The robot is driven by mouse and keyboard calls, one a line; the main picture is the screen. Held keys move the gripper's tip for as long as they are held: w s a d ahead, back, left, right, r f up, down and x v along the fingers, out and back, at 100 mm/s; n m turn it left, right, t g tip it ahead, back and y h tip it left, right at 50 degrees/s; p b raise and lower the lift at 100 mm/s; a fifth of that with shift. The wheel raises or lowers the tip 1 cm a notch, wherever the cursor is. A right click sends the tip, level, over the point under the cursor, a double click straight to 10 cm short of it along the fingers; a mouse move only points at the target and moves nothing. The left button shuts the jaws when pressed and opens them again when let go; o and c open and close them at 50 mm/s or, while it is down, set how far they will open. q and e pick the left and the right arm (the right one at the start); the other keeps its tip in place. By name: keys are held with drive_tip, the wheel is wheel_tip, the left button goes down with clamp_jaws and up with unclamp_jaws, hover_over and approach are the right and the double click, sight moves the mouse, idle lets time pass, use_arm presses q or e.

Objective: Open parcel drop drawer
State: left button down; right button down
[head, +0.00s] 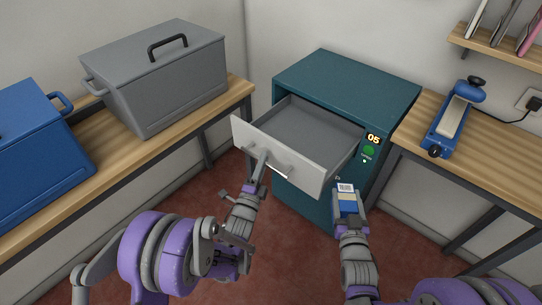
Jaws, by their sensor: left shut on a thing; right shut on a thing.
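The parcel drop drawer (310,173) is pulled out of a teal cabinet (345,78), and its grey inside looks empty. Its pale front carries a bar handle (283,171). My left gripper (262,160) is shut on the handle at its left part. A panel (372,139) with "05" and a green button is on the cabinet's right front.
A grey lidded box (165,85) and a blue box (35,150) stand on the left bench (110,150). A blue device (455,115) sits on the right table (490,150). A shelf (495,48) hangs above it. Red floor (200,185) is open between the benches.

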use_arm(q)
drive_tip(key=shift+s+a, duration=0.45)
drive_tip(key=shift+s, duration=0.2)
drive_tip(key=shift+s+a, duration=0.45)
drive_tip(key=shift+s, duration=0.2)
use_arm(e)
drive_tip(key=shift+w+f, duration=0.1)
drive_tip(key=shift+f, duration=0.3)
use_arm(q)
drive_tip(key=c, duration=0.8)
unclamp_jaws()
drive_tip(key=shift+c, duration=0.2)
drive_tip(key=shift+s+f+b, duration=0.1)
drive_tip(key=shift+b, duration=0.2)
use_arm(e)
drive_tip(key=shift+f, duration=0.1)
